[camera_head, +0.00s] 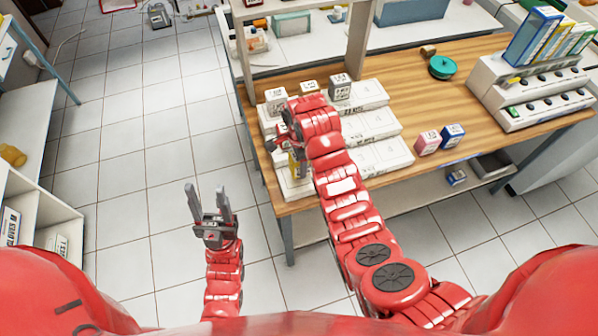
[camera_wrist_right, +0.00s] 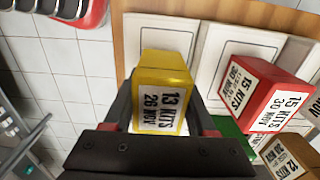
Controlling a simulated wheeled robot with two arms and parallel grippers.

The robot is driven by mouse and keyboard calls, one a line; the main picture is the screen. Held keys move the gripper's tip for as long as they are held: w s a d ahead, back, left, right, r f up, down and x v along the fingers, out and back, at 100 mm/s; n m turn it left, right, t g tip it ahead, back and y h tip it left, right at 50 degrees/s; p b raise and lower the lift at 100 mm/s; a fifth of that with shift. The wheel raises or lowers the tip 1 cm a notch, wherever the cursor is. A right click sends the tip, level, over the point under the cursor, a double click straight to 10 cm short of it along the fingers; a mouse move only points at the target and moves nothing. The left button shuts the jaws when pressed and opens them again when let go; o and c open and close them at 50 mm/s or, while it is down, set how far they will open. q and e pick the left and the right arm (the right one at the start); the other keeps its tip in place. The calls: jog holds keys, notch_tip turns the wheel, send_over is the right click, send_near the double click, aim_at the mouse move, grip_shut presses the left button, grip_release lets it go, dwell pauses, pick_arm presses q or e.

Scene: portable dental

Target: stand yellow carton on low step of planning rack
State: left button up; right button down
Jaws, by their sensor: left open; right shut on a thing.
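The white stepped planning rack (camera_head: 378,158) stands on the wooden table. The carton is at the rack's left end, near the front low step; I cannot tell whether it touches it. My left gripper (camera_head: 207,192) is open and empty over the floor, left of the table.
Several cartons stand at the rack's back, including a grey-topped one (camera_head: 340,87). In the right wrist view a red carton (camera_wrist_right: 265,95) is close by. Pink (camera_head: 427,142) and blue (camera_head: 453,135) cartons stand right of the rack. A post (camera_head: 358,35) rises behind it.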

jog(key=shift+w+a, duration=0.1)
jog(key=shift+a, duration=0.15)
notch_tip(320, 180, down, 2)
jog(key=shift+f+p, duration=0.15)
jog(key=shift+p, duration=0.9)
jog(key=shift+f, duration=0.6)
jog(key=shift+f, duration=0.1)
jog(key=shift+c, duration=1)
grip_release()
